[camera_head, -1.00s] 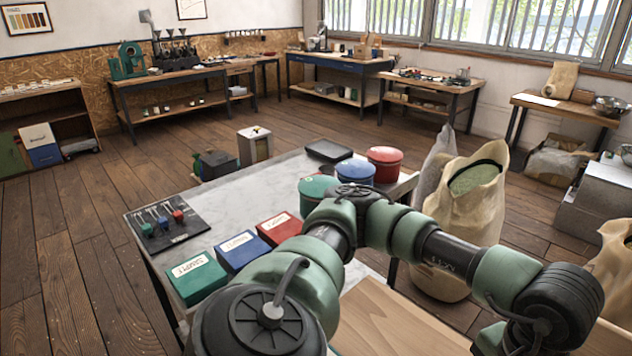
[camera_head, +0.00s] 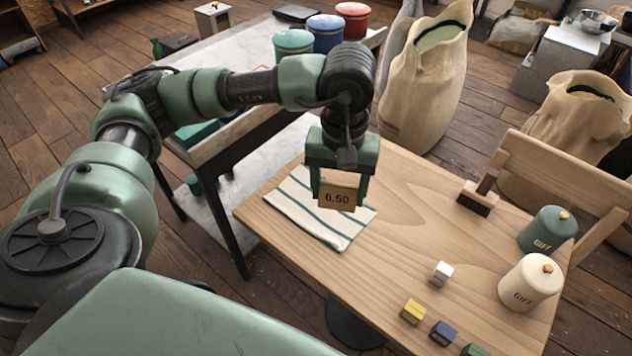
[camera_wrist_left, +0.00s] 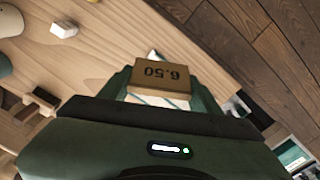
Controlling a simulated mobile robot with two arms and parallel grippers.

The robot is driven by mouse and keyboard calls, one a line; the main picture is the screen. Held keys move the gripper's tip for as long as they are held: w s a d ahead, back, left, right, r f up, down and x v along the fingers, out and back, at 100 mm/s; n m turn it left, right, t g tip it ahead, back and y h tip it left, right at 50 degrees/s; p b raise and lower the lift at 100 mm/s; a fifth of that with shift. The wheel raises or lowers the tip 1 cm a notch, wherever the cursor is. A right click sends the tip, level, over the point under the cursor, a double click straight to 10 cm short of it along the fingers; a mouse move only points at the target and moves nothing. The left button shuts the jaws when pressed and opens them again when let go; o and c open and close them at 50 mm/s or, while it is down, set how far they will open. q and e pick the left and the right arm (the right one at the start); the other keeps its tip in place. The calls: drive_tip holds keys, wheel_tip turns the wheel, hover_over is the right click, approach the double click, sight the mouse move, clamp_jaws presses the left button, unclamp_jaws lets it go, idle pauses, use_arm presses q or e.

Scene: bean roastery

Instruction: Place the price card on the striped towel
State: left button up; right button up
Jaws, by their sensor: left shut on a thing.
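The price card (camera_head: 337,196) is a small tan-brown card marked 6.50. My left gripper (camera_head: 338,190) is shut on it, with a finger at each side, and holds it upright over the striped towel. The card also shows between the fingers in the left wrist view (camera_wrist_left: 160,74). The striped towel (camera_head: 312,218) is white with dark green stripes and lies flat near the left edge of the wooden table. The gripper and card hide part of the towel; I cannot tell the exact height of the card above it. My right gripper is not in view.
The wooden table (camera_head: 400,240) also holds a brush (camera_head: 476,200), a green tin (camera_head: 546,230), a cream tin (camera_head: 530,283) and several small blocks, including a white one (camera_head: 441,273). The table's middle is clear. A marble-topped table (camera_head: 235,50) stands behind, with canisters on it.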

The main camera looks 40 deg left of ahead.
use_arm(q)
drive_tip(key=w+a+f+n+b, duration=0.2)
drive_tip(key=w+a+n+b, duration=0.3)
drive_tip(key=n, duration=0.6)
drive_tip(key=w+a+f+n+b, duration=0.3)
drive_tip(key=w+a+n, duration=0.4)
drive_tip(key=n, duration=0.3)
drive_tip(key=shift+n, duration=0.3)
drive_tip(key=f, duration=0.5)
drive_tip(key=f+p, duration=0.1)
drive_tip(key=f, duration=0.8)
drive_tip(key=shift+w+a+f, duration=0.2)
drive_tip(key=shift+w+f, duration=0.05)
drive_tip(key=shift+f, duration=0.6)
wheel_tip(320, 180, down, 4)
drive_tip(key=shift+r+p, duration=0.1)
drive_tip(key=shift+p, duration=0.3)
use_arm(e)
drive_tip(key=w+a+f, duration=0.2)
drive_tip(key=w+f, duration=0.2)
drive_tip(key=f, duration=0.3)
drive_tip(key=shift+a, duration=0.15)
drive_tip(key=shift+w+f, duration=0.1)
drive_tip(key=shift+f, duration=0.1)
